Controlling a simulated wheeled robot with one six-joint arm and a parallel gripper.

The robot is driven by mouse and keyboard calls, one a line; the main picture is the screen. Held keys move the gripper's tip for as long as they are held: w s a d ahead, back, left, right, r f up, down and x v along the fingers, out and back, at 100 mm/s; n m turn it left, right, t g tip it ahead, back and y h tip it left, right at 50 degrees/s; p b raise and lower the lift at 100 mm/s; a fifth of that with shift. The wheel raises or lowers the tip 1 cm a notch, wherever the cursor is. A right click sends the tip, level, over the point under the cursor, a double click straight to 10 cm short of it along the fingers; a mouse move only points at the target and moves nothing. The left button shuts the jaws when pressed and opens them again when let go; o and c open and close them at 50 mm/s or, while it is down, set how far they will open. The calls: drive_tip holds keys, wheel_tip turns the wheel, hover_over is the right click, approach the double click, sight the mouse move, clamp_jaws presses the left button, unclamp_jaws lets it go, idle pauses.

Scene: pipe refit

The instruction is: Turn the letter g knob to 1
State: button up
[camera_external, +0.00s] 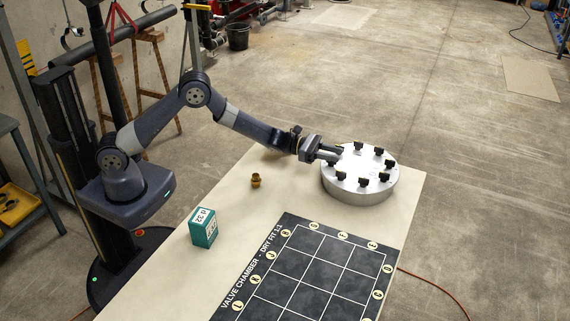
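A round silver-grey disc (352,194) stands at the far right end of the table. A ring of several small black knobs (364,182) sits on its top. Their letters and number marks are too small to read, so I cannot tell which is the letter g knob. My gripper (336,153) reaches in level from the left, with its fingertips over the disc's left rim beside the knobs. Any knob at the fingertips is hidden or unclear. I cannot tell whether the fingers are open or shut.
On the pale table (245,195) stand a small brass fitting (256,181) and a teal box (204,228) with a white label. A dark gridded mat (310,264) lies in front of the disc. The table between my arm and the mat is mostly clear.

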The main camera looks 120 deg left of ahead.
wheel_tip(320, 180, up, 15)
drive_tip(key=m, duration=0.1)
drive_tip(key=r+m+g+h+p, duration=0.25)
drive_tip(key=m+h, duration=0.25)
drive_tip(key=m, duration=0.6)
hover_over(341, 171)
drive_tip(key=s+d, duration=0.1)
drive_tip(key=s, duration=0.1)
drive_tip(key=f+m+g+y+p, duration=0.1)
drive_tip(key=f+m+g+p, duration=0.2)
drive_tip(key=f+m, duration=0.3)
drive_tip(key=w+f+m+g+y+p, duration=0.1)
drive_tip(key=f+m+g+p, duration=0.3)
drive_tip(key=m, duration=0.6)
drive_tip(key=a+f+m+g+y+p, duration=0.1)
drive_tip(key=f+m+g+p, duration=0.3)
drive_tip(key=f+m, duration=0.4)
drive_tip(key=shift+w+m+y, duration=0.25)
drive_tip(key=shift+m+y, duration=0.15)
drive_tip(key=shift+f, duration=0.1)
drive_tip(key=shift+c, duration=0.3)
